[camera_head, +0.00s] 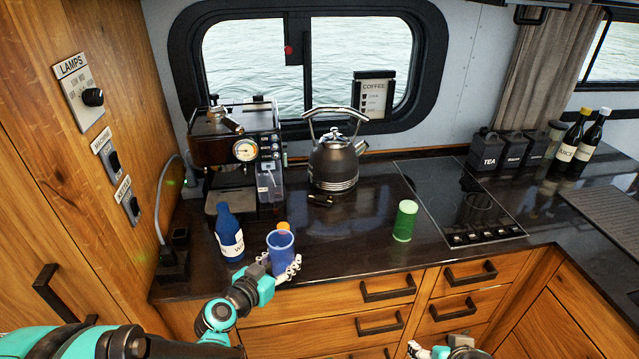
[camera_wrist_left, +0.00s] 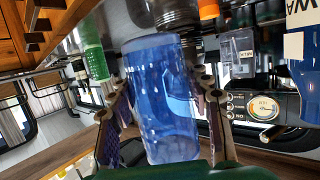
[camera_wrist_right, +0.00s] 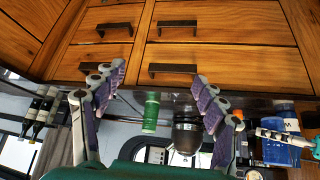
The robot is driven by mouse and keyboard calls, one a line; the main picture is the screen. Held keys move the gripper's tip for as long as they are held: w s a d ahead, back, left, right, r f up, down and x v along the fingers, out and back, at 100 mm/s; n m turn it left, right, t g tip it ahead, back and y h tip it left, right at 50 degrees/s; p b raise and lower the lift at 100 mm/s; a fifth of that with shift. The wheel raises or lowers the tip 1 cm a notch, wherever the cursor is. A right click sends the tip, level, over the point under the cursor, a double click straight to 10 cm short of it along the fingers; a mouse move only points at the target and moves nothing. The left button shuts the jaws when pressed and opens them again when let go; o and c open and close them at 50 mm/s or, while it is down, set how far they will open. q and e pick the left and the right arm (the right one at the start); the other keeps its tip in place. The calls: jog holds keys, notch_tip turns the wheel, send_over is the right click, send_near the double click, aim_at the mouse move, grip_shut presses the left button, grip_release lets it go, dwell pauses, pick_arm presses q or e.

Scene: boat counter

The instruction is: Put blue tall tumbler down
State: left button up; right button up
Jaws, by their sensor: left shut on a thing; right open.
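The blue tall tumbler (camera_head: 281,252) is upright at the front edge of the dark counter, left of the middle in the head view. My left gripper (camera_head: 283,268) is shut around it. In the left wrist view the translucent blue tumbler (camera_wrist_left: 160,98) fills the space between the fingers of my left gripper (camera_wrist_left: 162,120). I cannot tell whether its base touches the counter. My right gripper (camera_wrist_right: 160,85) is open and empty, low in front of the drawers; part of it shows at the bottom of the head view (camera_head: 447,350).
A blue bottle (camera_head: 229,233) stands left of the tumbler, and an orange-topped item (camera_head: 283,227) just behind it. A coffee machine (camera_head: 240,155), kettle (camera_head: 334,160) and hob (camera_head: 460,200) are behind. The counter between tumbler and green cup is clear.

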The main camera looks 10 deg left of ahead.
jog(key=shift+o, duration=0.6)
jog(key=w+a+r+t+h, duration=0.1)
jog(key=w+a+h, duration=0.15)
jog(key=a, duration=0.35)
jog(key=w+a+r+h, duration=0.1)
jog(key=w+a, duration=0.3)
jog(key=a, duration=0.2)
jog(key=s+a+r+m+t, duration=0.1)
jog(key=a+r+m+t, duration=0.35)
jog(key=a, duration=1.05)
pick_arm(q)
jog(key=s+d+f+m+g+h, duration=0.2)
jog(key=d+m+g+h, duration=0.4)
jog(key=d, duration=0.7)
jog(key=shift+s+f+m+h, duration=0.15)
jog(key=shift+f+m+h, duration=0.55)
jog(key=shift+m+h, duration=0.3)
pick_arm(e)
jog(key=w+d+f+n+t, duration=0.1)
jog(key=w+d+f, duration=0.1)
jog(key=w, duration=0.8)
jog(key=shift+w+d+f, duration=0.2)
jog(key=shift+w+d, duration=0.2)
jog(key=shift+d, duration=0.1)
jog(key=shift+h, duration=0.25)
